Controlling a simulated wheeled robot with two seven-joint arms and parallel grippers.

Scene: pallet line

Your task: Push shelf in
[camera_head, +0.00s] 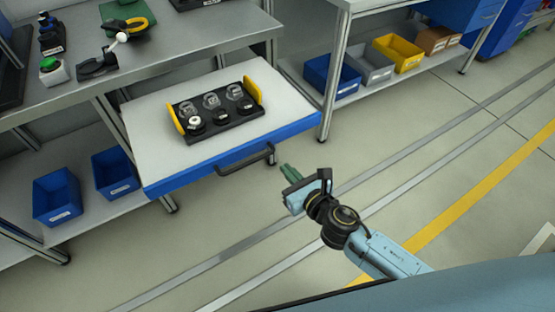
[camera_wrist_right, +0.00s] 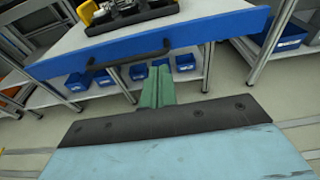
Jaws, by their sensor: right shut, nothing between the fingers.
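The shelf (camera_head: 155,120) is a pale pull-out board with a blue front edge and a black bar handle (camera_head: 246,160). It stands out from under the grey workbench. A black tray (camera_head: 222,126) with yellow end grips and several small parts sits on it. My right gripper (camera_head: 287,172) is shut and empty, just right of the handle and in front of the blue edge, apparently apart from both. In the right wrist view, its green fingers (camera_wrist_right: 157,88) are together, below the handle (camera_wrist_right: 128,57) and the blue edge (camera_wrist_right: 180,40). My left gripper is out of view.
The workbench (camera_head: 190,35) above holds a green button box (camera_head: 53,70) and tools. Blue bins (camera_head: 57,196) stand on a low shelf at left. More bins, including a yellow one (camera_head: 398,52), stand at the back right. Open floor lies in front.

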